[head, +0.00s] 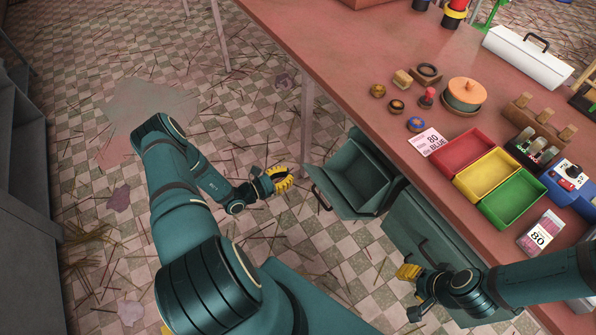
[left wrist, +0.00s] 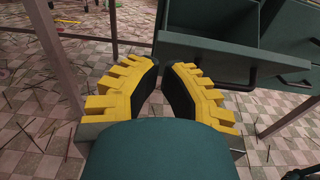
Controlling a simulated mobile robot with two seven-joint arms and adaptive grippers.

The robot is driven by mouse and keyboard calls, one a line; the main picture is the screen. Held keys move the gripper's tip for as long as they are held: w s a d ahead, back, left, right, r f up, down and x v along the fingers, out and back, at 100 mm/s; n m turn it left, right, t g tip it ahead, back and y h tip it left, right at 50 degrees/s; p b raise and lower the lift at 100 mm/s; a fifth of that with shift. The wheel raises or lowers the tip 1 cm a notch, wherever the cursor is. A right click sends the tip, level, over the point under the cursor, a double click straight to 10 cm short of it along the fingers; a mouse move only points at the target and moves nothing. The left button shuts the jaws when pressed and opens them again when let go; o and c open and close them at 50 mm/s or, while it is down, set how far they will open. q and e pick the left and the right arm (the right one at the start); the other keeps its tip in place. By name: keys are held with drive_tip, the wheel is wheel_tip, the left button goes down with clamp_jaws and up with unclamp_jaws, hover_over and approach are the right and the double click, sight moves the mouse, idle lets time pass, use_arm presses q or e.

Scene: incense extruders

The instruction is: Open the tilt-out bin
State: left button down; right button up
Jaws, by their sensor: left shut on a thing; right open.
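The dark green tilt-out bin (head: 352,188) under the table stands open, with its inside showing and its bar handle (head: 321,198) on the front. My left gripper (head: 286,178) is beside the bin's left front. The handle (left wrist: 255,86) passes behind the right finger there; the exact contact is hidden. My right gripper (head: 405,274) is open and empty in front of the neighbouring green unit.
A closed green unit (head: 425,235) with a handle is right of the bin. The red table (head: 350,70) above holds red, yellow and green trays and small items. A table leg (head: 307,125) stands behind the left gripper. The tiled floor on the left is strewn with sticks.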

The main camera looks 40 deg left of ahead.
use_arm(q)
drive_tip(key=v, duration=0.5)
drive_tip(key=shift+s+a+r, duration=0.15)
drive_tip(key=shift+s+r, duration=0.2)
